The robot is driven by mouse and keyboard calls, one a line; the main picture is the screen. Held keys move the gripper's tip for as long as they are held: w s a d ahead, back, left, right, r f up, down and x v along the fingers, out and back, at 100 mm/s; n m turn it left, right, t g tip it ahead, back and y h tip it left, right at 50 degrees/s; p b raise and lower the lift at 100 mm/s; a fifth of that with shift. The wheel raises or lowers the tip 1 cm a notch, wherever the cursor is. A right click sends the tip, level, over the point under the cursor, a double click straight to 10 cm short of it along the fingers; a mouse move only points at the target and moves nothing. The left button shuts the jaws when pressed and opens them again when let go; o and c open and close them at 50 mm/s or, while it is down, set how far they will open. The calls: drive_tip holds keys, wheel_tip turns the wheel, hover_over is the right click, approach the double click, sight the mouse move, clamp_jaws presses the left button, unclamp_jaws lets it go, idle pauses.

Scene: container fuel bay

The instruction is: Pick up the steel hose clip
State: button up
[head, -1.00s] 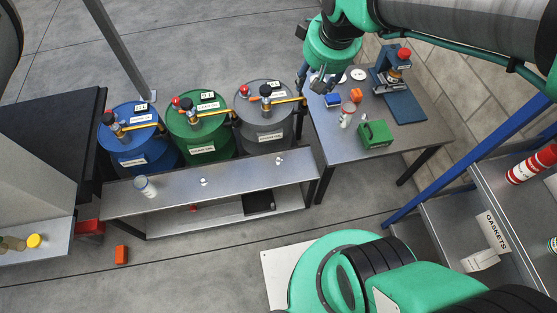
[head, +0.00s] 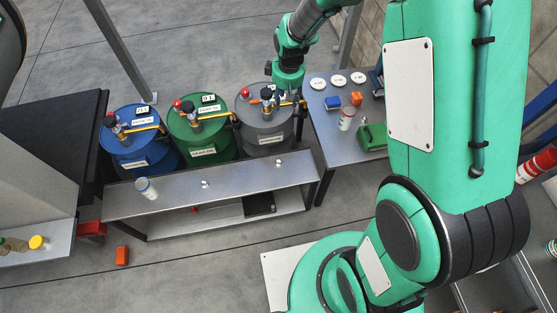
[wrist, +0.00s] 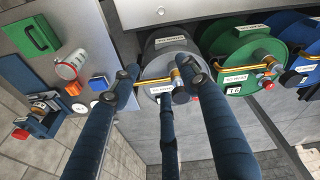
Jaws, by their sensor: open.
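I cannot pick out the steel hose clip with certainty. Two tiny shiny objects sit on the low steel bench, one near its middle (head: 204,183) and one near its right end (head: 279,162); they are too small to identify. My gripper (head: 283,97) is over the grey drum (head: 250,133), close to its valve and yellow handle. In the wrist view my gripper (wrist: 156,76) is open and empty, its dark fingers spread in front of the grey drum's lid (wrist: 160,65). The fingers hide part of the lid and valve; contact cannot be told.
A green drum (head: 201,138) and a blue drum (head: 133,150) stand to the left. The steel bench (head: 230,182) runs before them, with a white canister (head: 146,189).

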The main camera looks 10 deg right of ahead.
wheel_tip(320, 180, down, 15)
drive_tip(key=w+a+n+g, duration=0.1)
drive_tip(key=w+n, duration=0.1)
drive_tip(key=n, duration=0.1)
hover_over(279, 162)
wheel_tip(279, 162, down, 15)
drive_tip(key=shift+w+f+g+p, duration=0.1)
drive_tip(key=shift+f+g+p, duration=0.05)
drive_tip(key=shift+g+p, duration=0.25)
drive_tip(key=shift+f+b, duration=0.7)
drive_tip(key=shift+f, duration=3.6)
drive_tip(key=shift+f+b, duration=0.7)
drive_tip(key=shift+f, duration=1.9)
drive_tip(key=shift+c, duration=0.6)
